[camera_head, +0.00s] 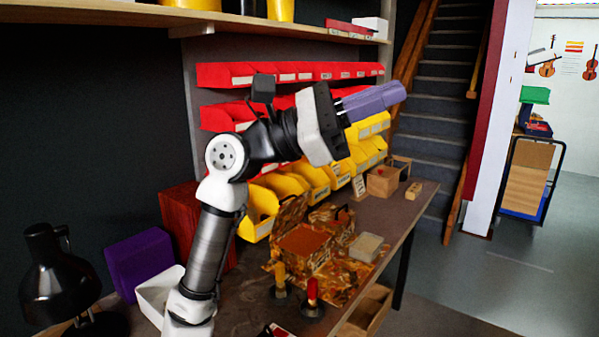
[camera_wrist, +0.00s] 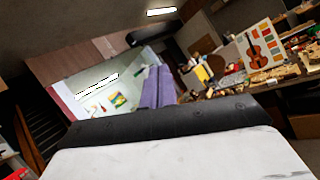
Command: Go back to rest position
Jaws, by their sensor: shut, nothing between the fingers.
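My gripper (camera_head: 376,102) is raised above the workbench (camera_head: 402,211) in the head view, with its purple fingers pointing right and slightly up. The fingers lie together and hold nothing. The purple fingers also show in the wrist view (camera_wrist: 158,88), near the middle of the picture, beyond my pale wrist housing. The gripper is apart from the bins and the bench top. Part of the red and yellow bin rows is hidden behind my arm.
Red bins (camera_head: 290,73) and yellow bins (camera_head: 313,178) line the wall behind my arm. A shelf (camera_head: 120,13) runs above. A black lamp (camera_head: 55,275), a purple box (camera_head: 140,262) and a white tray (camera_head: 152,297) stand at left. An open patterned case (camera_head: 338,285) lies on the bench. Free room lies right, towards the stairs (camera_head: 440,100).

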